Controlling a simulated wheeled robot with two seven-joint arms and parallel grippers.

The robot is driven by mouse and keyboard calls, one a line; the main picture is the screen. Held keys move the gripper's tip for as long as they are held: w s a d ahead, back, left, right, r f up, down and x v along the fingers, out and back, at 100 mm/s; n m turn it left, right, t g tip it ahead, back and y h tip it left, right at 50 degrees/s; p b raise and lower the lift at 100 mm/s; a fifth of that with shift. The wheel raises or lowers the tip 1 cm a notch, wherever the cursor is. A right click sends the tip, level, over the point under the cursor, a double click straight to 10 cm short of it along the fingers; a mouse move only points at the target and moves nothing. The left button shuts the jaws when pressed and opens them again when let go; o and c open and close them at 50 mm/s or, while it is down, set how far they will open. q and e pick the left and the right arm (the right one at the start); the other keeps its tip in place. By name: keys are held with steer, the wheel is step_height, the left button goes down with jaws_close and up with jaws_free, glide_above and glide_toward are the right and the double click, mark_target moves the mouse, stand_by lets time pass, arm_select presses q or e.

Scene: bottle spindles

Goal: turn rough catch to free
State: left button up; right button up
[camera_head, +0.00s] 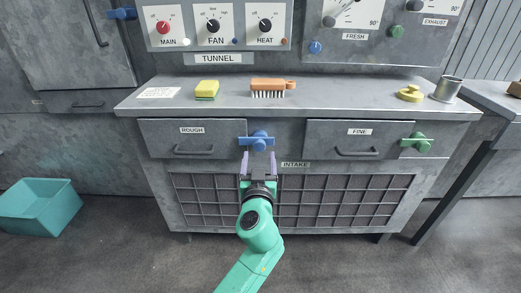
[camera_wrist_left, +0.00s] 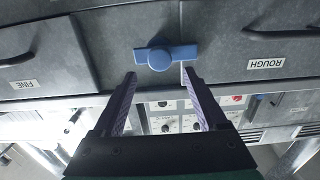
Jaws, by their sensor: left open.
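The rough catch (camera_head: 260,141) is a blue bar with a round knob at its middle, set just right of the ROUGH drawer (camera_head: 165,140). Its bar lies level, and its left end reaches over the drawer's edge. My left gripper (camera_head: 258,157) is open and empty, fingers pointing at the catch from just below it in the head view. The wrist view is upside down; there the blue catch (camera_wrist_left: 160,57) shows just beyond and between the open fingertips (camera_wrist_left: 160,75). I cannot tell the exact gap. My right gripper is out of view.
A FINE drawer (camera_head: 345,140) with a green catch (camera_head: 416,142) is at the right. The counter (camera_head: 330,98) above holds a sponge (camera_head: 207,89), a brush (camera_head: 270,87), a yellow object (camera_head: 411,93) and a metal cup (camera_head: 447,89). A teal bin (camera_head: 38,205) stands on the floor left.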

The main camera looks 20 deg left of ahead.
mark_target(259, 147)
arm_select(q)
steer(key=x, duration=0.5)
steer(key=shift+w+a, duration=0.1)
steer(key=shift+w, duration=0.25)
steer(key=shift+f, duration=0.1)
jaws_close()
